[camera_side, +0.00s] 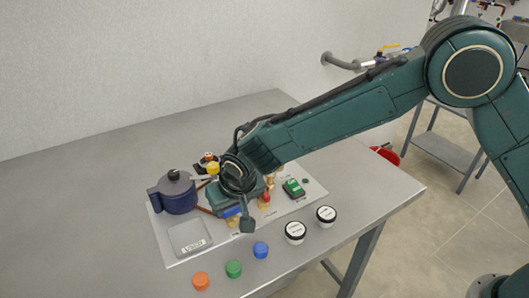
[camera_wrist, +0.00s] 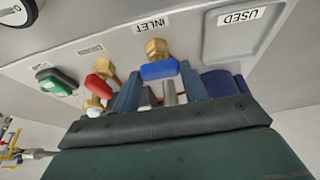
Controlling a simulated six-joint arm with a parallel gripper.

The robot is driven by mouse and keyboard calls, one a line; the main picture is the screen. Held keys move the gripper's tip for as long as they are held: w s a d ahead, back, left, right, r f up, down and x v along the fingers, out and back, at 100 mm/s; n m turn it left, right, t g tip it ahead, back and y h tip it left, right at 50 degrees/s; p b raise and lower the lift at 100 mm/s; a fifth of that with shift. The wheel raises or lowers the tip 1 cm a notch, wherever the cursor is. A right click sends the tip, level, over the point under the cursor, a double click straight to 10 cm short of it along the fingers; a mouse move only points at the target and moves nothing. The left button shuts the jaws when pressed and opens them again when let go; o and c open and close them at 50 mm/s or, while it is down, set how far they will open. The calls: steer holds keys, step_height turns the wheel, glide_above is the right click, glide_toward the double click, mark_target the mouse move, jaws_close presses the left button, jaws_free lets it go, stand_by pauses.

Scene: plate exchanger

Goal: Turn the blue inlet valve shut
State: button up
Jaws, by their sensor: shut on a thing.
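The blue inlet valve handle (camera_wrist: 158,70) sits on a brass valve body (camera_wrist: 158,48) beside the INLET label (camera_wrist: 152,24) in the wrist view. My gripper (camera_wrist: 161,72) reaches in with one finger on each side of the blue handle and is shut on it. The handle lies crosswise between the two fingers in that view. In the side view, my gripper (camera_side: 240,216) is low at the front of the white board, and a bit of the blue handle (camera_side: 231,211) shows beside a finger. The rest of the valve is mostly hidden there.
A red-handled valve (camera_side: 265,198) and a green switch box (camera_side: 293,188) stand to the right. A dark blue pot (camera_side: 177,192) and a USED tray (camera_side: 190,236) are left. Orange (camera_side: 201,281), green (camera_side: 233,268) and blue (camera_side: 261,249) caps and two white-lidded jars line the front.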

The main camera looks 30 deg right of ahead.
steer(key=shift+r, duration=0.1)
steer(key=o, duration=1)
steer(key=v, duration=1.3)
steer(key=shift+s+r, duration=0.2)
steer(key=shift+r, duration=0.1)
